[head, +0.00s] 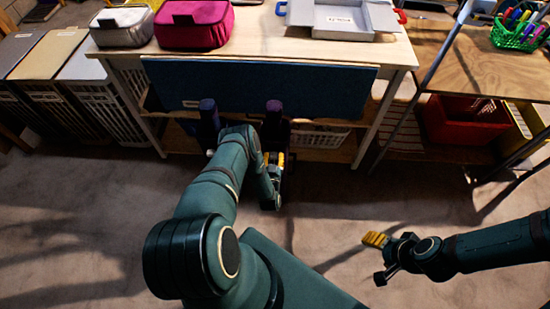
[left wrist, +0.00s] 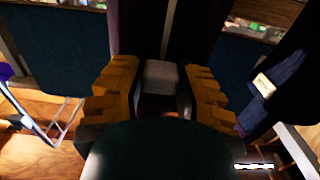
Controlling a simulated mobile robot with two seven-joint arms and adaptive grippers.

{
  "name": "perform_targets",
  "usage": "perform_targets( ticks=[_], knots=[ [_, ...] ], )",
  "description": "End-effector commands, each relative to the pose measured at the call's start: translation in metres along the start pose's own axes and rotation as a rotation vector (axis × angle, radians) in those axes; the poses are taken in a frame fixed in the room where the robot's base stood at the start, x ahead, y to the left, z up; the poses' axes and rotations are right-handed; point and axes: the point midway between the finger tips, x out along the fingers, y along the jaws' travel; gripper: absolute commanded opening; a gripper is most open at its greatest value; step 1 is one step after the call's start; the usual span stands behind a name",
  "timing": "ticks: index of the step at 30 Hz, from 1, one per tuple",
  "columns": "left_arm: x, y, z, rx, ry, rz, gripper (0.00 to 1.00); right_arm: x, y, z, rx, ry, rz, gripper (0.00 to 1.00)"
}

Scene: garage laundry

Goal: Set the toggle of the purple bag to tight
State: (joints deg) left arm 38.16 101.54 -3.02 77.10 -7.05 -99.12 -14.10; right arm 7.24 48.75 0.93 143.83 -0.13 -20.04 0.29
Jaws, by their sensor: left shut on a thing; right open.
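Two dark hanging bags show in the head view in front of the blue panel: a purple one (head: 273,107) and a bluer one (head: 208,106) to its left. My left gripper (head: 274,160) is at the purple bag, its yellow fingers low on it. In the left wrist view the fingers are shut on a small grey block, the toggle (left wrist: 161,75), with dark purple cloth (left wrist: 140,28) behind it. My right gripper (head: 376,241) is open and empty, over the floor at right.
The workbench holds a grey tray (head: 342,18), a crimson case (head: 195,24) and a pale case (head: 122,25). A blue panel (head: 330,95) hangs on its front. A red crate (head: 462,120) stands in the shelf at right. The floor around my right gripper is clear.

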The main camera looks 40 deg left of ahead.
Motion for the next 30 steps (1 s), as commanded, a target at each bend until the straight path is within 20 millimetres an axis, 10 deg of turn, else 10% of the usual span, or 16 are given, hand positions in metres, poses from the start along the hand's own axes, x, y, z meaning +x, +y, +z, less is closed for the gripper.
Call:
perform_targets(
  ticks=[5,6,9,20,30],
  knots=[
    [0.002,0.000,-0.001,0.000,0.009,-0.001,0.00,0.001,0.001,0.000,0.002,-0.001,0.001,0.67],
    [0.002,0.000,-0.001,0.000,0.009,-0.001,0.42,0.001,0.001,0.000,0.002,-0.001,0.001,0.67],
    [0.002,0.000,-0.001,0.000,0.008,-0.001,0.67,0.001,0.001,0.000,0.001,0.000,0.001,0.67],
    [-0.004,0.000,0.000,0.000,0.003,-0.001,0.67,0.001,0.001,0.000,0.001,0.000,0.001,0.67],
    [-0.054,0.001,0.001,0.000,0.002,0.000,0.67,0.001,0.001,0.000,0.001,0.000,0.001,0.67]
  ],
)
